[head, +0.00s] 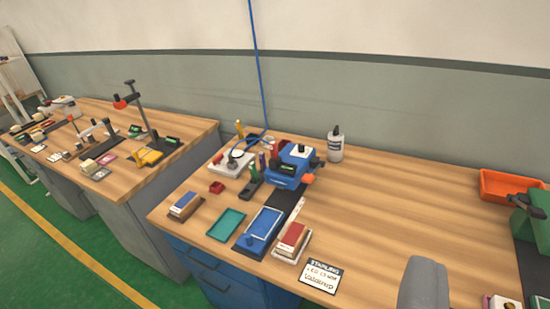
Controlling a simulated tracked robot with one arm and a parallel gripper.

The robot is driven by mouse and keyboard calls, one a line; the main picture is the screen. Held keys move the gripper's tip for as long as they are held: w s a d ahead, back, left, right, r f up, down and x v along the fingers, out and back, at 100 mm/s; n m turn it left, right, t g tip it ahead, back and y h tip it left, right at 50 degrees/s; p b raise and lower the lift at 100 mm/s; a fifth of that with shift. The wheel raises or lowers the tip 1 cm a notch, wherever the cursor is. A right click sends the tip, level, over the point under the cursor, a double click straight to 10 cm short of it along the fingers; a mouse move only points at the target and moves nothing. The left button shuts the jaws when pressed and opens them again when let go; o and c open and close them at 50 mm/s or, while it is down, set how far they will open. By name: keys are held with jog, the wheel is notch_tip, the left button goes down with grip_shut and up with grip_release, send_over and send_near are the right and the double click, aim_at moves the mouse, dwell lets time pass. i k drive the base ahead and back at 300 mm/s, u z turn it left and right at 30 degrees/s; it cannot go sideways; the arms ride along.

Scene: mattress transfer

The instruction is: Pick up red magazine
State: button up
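A block with a red top and pale sides (292,236) lies on a light base near the front edge of the right-hand wooden workbench (390,220). It is the closest match to the red magazine, but I cannot tell for sure. A smaller dark red box (216,187) sits further left on the same bench. A smooth grey rounded shape (425,285) rises at the bottom right. It may be part of my gripper, apart from the red-topped block in the picture. No pair of fingertips can be made out, and nothing held is visible.
Beside the red-topped block are a blue tray (262,224), a teal tray (226,224) and a white label card (320,278). A blue machine (291,167) and a bottle (336,145) stand behind. An orange bin (510,187) is at right. The bench's middle right is clear.

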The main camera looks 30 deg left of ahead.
aim_at(273, 146)
jog(key=z, duration=0.2)
jog(key=k, duration=0.35)
jog(key=u, duration=0.95)
jog(key=i, duration=1.8)
jog(key=z, duration=0.2)
